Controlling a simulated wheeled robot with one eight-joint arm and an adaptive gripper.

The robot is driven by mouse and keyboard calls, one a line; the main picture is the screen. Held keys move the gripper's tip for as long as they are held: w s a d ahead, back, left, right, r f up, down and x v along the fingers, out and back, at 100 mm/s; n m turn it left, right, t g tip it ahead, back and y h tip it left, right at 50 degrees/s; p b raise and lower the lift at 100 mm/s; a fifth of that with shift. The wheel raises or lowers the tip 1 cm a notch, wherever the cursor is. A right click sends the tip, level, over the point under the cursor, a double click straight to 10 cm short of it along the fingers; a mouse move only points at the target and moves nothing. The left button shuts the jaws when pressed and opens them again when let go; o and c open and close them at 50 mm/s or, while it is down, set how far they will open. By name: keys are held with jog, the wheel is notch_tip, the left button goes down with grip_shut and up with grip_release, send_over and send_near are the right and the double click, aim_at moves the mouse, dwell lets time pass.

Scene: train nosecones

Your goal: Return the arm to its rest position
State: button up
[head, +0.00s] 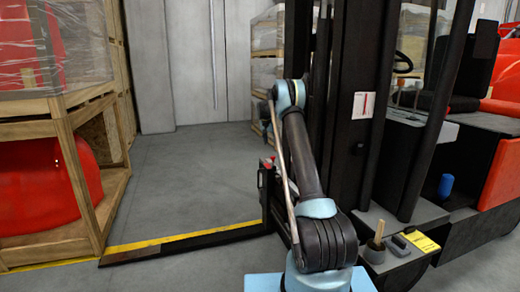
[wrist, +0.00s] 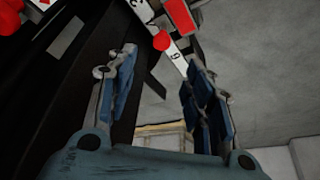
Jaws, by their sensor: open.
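My arm (head: 305,165) rises from its light blue base in the head view and bends at an elbow near the forklift mast. My gripper (wrist: 160,75) shows in the wrist view with its two blue-padded fingers spread apart and nothing between them. In the head view I cannot make out the gripper clearly. Beyond the fingers, the wrist view shows a white numbered strip (wrist: 178,58) with red parts, close to the fingertips; I cannot tell whether they touch.
A black forklift (head: 355,120) stands right beside my arm, with one fork (head: 190,246) along the floor. A wooden crate frame (head: 62,118) with red nosecones stands at left. Wrapped pallets (head: 266,35) are at the back. Grey floor (head: 190,180) between is clear.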

jog(key=s+d+r+n, duration=0.1)
jog(key=s+r, duration=0.5)
jog(key=s, duration=0.4)
jog(key=s+d+r+n, duration=0.1)
jog(key=s+r, duration=0.5)
jog(key=s, duration=0.3)
jog(key=s+d+r, duration=0.1)
jog(key=s+r, duration=0.5)
jog(key=s, duration=0.4)
jog(key=s+n+g+y, duration=0.1)
jog(key=s+n, duration=0.1)
jog(key=s, duration=2)
jog(key=s+f, duration=0.6)
jog(key=s, duration=0.4)
jog(key=s+f+n, duration=0.1)
jog(key=s+f, duration=0.5)
jog(key=s, duration=0.4)
jog(key=s+f+n+y, duration=0.1)
jog(key=s+f, duration=0.4)
jog(key=s, duration=0.5)
jog(key=shift+s+a+f+g, duration=0.2)
jog(key=shift+s+f+g, duration=0.1)
jog(key=shift+f, duration=0.1)
